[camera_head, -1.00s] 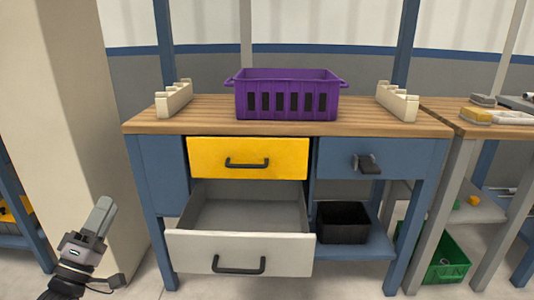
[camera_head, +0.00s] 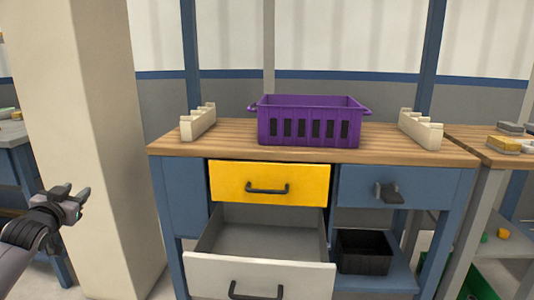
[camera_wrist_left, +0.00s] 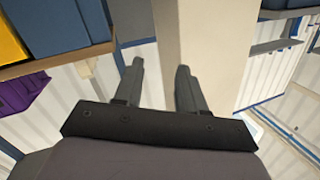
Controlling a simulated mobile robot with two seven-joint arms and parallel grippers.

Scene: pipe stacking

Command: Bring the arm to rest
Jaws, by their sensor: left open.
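My left gripper (camera_head: 73,194) is at the left of the head view, in front of the pale pillar and to the left of the workbench. Its two fingers stand apart with nothing between them, and they also show apart and empty in the left wrist view (camera_wrist_left: 160,85). The left gripper touches nothing that I can see. My right gripper is in neither view.
The workbench (camera_head: 380,150) bears a purple crate (camera_head: 310,122) between two notched cream racks (camera_head: 198,122) (camera_head: 421,129). Its white lower drawer (camera_head: 260,277) is pulled out and looks empty; the yellow drawer (camera_head: 269,184) is above. A pale pillar (camera_head: 95,90) stands behind my left gripper.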

